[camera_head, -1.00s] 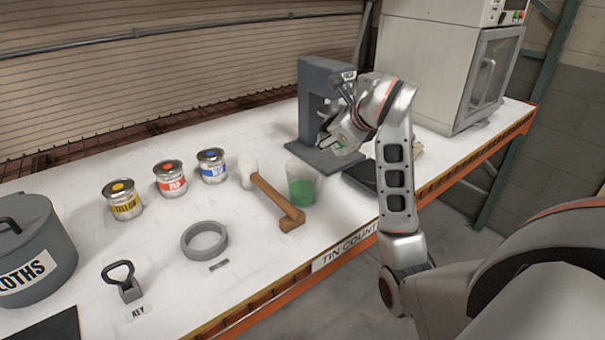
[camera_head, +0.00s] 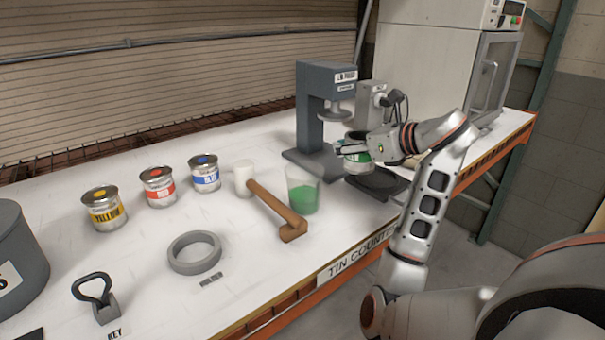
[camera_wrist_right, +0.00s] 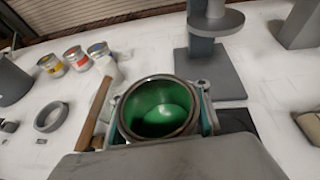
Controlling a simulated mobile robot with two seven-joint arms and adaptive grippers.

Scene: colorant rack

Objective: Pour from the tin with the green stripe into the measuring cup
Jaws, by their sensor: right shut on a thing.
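The tin with the green stripe (camera_head: 357,158) is held in my right gripper (camera_head: 358,149), above the bench near the press. It looks about upright. In the right wrist view the tin (camera_wrist_right: 158,108) is open, with green liquid inside and the gripper fingers (camera_wrist_right: 160,115) at its sides. The measuring cup (camera_head: 302,192) is clear, stands on the bench to the left of and nearer than the tin, and holds green liquid. The tin is apart from the cup. My left gripper is not in view.
A mallet (camera_head: 275,208) lies right beside the cup. The grey press (camera_head: 312,115) stands behind the tin, and a dark flat plate (camera_head: 378,184) is below it. Yellow (camera_head: 104,210), red (camera_head: 159,188) and blue (camera_head: 205,174) tins and a grey ring holder (camera_head: 195,252) are at left.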

